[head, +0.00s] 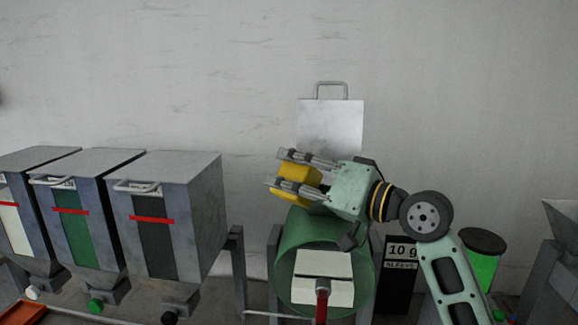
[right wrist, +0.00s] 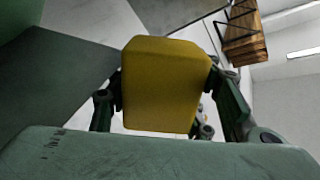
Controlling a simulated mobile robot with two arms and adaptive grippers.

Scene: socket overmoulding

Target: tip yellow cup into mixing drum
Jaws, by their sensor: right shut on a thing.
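The yellow cup (head: 296,184) is held between the fingers of my right gripper (head: 294,174), above the green mixing drum (head: 300,232). In the right wrist view the cup (right wrist: 166,85) fills the middle, with a finger on each side. The cup appears tilted; its mouth and any contents are hidden. The drum's front shows pale panels and a red part. The cup and gripper are over the drum's upper edge, apart from its front. My left gripper is not in view.
Several grey hoppers (head: 190,185) with red bands stand to the left. A metal plate with a handle (head: 330,125) is behind the drum. A dark sign reading "10 g sleeve" (head: 398,275) and a green container with a dark lid (head: 484,268) are at right.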

